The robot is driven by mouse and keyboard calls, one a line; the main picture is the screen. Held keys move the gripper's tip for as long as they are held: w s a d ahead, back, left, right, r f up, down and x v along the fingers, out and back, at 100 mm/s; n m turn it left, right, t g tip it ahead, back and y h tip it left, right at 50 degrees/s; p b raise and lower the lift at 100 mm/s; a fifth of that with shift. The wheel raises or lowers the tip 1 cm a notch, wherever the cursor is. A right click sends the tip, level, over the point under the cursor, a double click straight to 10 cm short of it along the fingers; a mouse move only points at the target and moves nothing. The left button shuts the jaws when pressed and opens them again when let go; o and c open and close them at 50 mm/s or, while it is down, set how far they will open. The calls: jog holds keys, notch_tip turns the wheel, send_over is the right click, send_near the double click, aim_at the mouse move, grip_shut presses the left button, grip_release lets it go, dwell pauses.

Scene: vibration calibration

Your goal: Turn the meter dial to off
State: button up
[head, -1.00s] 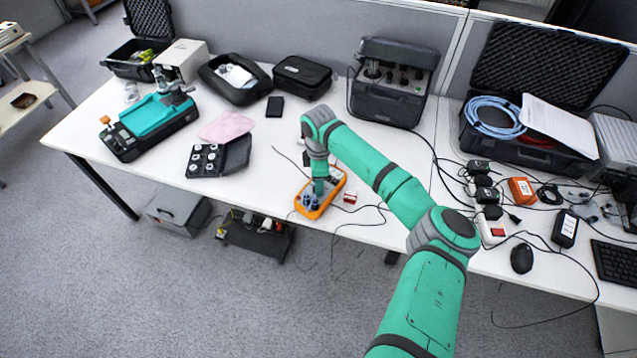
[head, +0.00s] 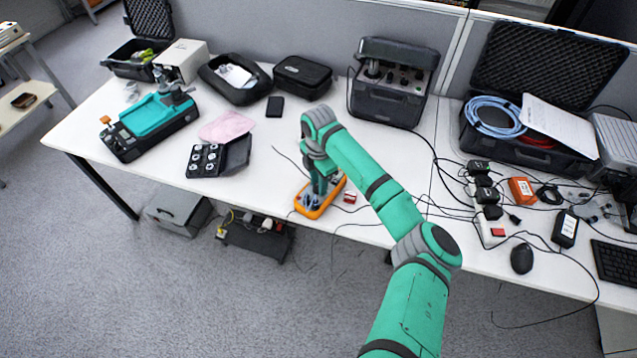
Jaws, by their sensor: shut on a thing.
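The meter (head: 338,184) has an orange case and lies near the front edge of the white table, in the middle of the head view. My gripper (head: 317,192) points down over the middle of the meter and covers its dial. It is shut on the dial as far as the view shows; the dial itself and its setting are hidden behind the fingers. The lower end of the meter, with plugs or leads, shows in front of the gripper.
A small red and white block (head: 349,197) lies right of the meter. Thin black leads run on both sides. A black case with round parts (head: 206,160) is on the left. A black phone-like slab (head: 275,106) lies behind. The table's front edge is close.

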jog(key=shift+n, duration=1.1)
jog(key=o, duration=1.1)
jog(key=shift+c, duration=0.2)
notch_tip(320, 180, up, 11)
jog(key=shift+w+f, duration=0.1)
jog(key=shift+w, duration=0.05)
